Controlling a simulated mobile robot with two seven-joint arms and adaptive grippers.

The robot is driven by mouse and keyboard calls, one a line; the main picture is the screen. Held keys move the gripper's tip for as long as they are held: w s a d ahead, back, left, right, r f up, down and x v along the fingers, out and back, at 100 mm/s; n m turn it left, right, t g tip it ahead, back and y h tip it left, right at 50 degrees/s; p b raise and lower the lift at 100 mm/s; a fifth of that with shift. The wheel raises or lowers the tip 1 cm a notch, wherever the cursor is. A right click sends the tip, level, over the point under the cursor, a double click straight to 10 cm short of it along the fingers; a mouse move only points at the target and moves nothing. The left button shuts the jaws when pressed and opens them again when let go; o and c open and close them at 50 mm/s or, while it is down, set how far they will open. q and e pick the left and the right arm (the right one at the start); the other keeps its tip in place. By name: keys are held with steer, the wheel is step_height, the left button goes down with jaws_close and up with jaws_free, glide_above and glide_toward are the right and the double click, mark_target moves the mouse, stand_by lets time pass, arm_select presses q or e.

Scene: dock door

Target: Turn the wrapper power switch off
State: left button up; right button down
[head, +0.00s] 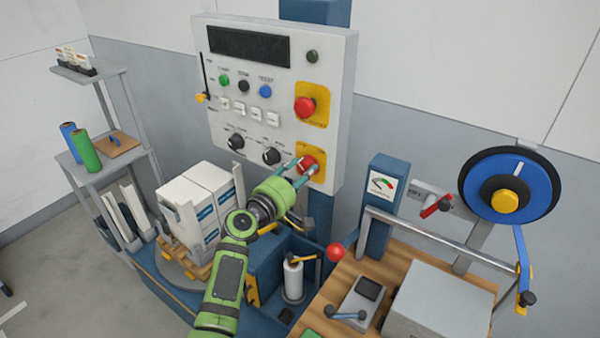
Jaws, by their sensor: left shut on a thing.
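The wrapper control panel (218,135) is a light grey upright box at top centre. The power switch is a red rotary knob (307,161) on a yellow plate (319,150) at the panel's lower right. My left gripper (303,168) reaches up from below with its teal fingers at the red knob, one on each side, and is shut on it. The fingers partly hide the knob, so its exact turn angle is hard to read. My right gripper is not in view.
A red mushroom button (304,107) on yellow sits above the switch, and black knobs (271,156) to its left. White wrapped boxes (196,207) stand left of my arm. A red-ball lever (335,252) and a wooden bench (400,262) lie to the right.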

arm_select(q)
steer(key=shift+s+d+f, duration=0.15)
steer(key=shift+d+f, duration=0.05)
steer(key=shift+f, duration=0.15)
steer(key=o, duration=1.2)
steer(key=shift+c, duration=0.2)
steer(key=shift+r, duration=0.2)
steer(key=shift+s+a, duration=0.35)
steer(key=shift+a, duration=0.05)
steer(key=v, duration=1.1)
steer(key=shift+d, duration=0.15)
